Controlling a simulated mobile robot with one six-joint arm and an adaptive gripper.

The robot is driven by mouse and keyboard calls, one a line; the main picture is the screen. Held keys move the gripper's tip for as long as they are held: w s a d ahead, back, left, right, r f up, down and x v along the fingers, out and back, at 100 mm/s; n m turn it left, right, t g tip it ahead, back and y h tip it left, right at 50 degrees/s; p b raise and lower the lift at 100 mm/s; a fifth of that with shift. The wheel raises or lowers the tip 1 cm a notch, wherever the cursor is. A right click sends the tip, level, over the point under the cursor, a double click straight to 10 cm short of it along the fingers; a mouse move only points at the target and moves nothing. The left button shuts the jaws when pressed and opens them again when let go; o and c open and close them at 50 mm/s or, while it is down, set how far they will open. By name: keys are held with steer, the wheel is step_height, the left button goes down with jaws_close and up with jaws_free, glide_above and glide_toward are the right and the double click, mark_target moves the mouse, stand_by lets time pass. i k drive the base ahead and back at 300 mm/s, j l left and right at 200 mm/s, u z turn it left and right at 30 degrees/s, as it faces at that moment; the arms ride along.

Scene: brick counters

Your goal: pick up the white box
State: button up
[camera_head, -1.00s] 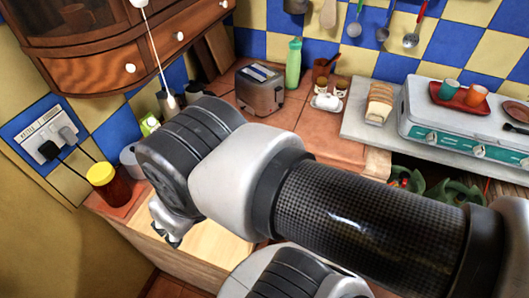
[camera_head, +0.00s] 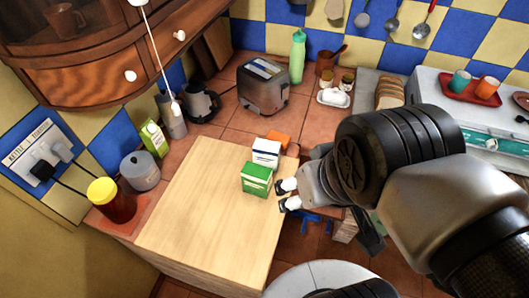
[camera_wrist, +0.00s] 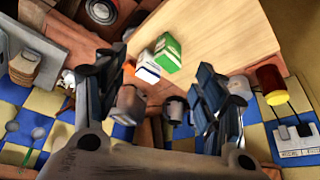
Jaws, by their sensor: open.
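The white box (camera_head: 266,151) stands on the right part of the wooden board (camera_head: 190,205), directly behind a green-and-white box (camera_head: 257,180). An orange item (camera_head: 278,139) sits right behind it. In the wrist view the white box (camera_wrist: 147,72) shows between my fingers, next to the green box (camera_wrist: 168,55). My gripper (camera_head: 288,194) is open and empty at the board's right edge, just right of the green box and a little nearer the front than the white box. The wrist view (camera_wrist: 152,82) shows the two fingers spread wide.
A toaster (camera_head: 263,85), green bottle (camera_head: 298,56) and white butter dish (camera_head: 333,97) stand behind. A yellow-lidded jar (camera_head: 112,200) and grey pot (camera_head: 140,171) are at the left. A stove (camera_head: 470,110) is at the right. The board's left and front are clear.

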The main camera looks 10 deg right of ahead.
mark_target(266, 153)
steer(key=i+l+u, duration=0.15)
steer(key=l, duration=0.9)
steer(key=l+u, duration=0.2)
steer(key=l, duration=0.8)
